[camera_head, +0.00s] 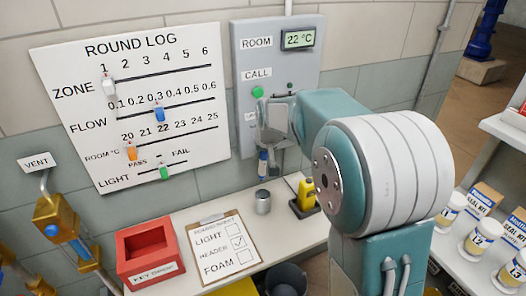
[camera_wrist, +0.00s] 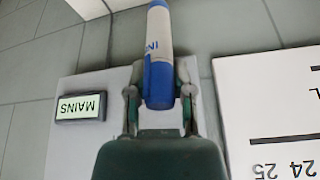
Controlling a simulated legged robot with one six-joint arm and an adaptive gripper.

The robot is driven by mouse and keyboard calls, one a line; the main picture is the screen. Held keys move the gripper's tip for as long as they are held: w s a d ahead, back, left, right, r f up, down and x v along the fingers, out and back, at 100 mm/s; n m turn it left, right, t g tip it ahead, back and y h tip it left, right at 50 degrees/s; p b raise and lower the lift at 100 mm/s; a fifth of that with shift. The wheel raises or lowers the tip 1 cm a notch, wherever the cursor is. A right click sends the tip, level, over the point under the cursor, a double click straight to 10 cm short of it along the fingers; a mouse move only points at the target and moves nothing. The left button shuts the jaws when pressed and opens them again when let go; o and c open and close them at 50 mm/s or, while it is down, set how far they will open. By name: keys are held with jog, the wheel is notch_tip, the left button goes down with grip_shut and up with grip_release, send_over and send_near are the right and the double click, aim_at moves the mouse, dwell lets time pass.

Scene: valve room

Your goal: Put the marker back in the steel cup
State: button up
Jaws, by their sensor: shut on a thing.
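My gripper (camera_head: 268,138) reaches in front of the grey wall panel and points down. In the wrist view my gripper (camera_wrist: 158,92) has its two fingers closed on either side of the marker (camera_wrist: 158,35), which has a white barrel and a blue end. In the head view the marker (camera_head: 263,163) hangs roughly upright below the fingers. The steel cup (camera_head: 263,202) stands on the white shelf below, apart from the marker. The cup is not seen in the wrist view. The inside of the cup is too small to make out.
A clipboard (camera_head: 224,248) lies left of the cup, with a red key box (camera_head: 150,250) further left. A yellow and black device (camera_head: 304,197) stands right of the cup. A dark bucket (camera_head: 286,279) is below the shelf edge. The round log board (camera_head: 130,100) hangs left.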

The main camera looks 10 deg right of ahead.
aim_at(263, 174)
jog(key=shift+f, duration=0.4)
jog(key=shift+d+f, duration=0.25)
jog(key=shift+f, duration=0.9)
jog(key=shift+a+f, duration=0.15)
jog(key=shift+f, duration=3.15)
jog(key=o, duration=0.9)
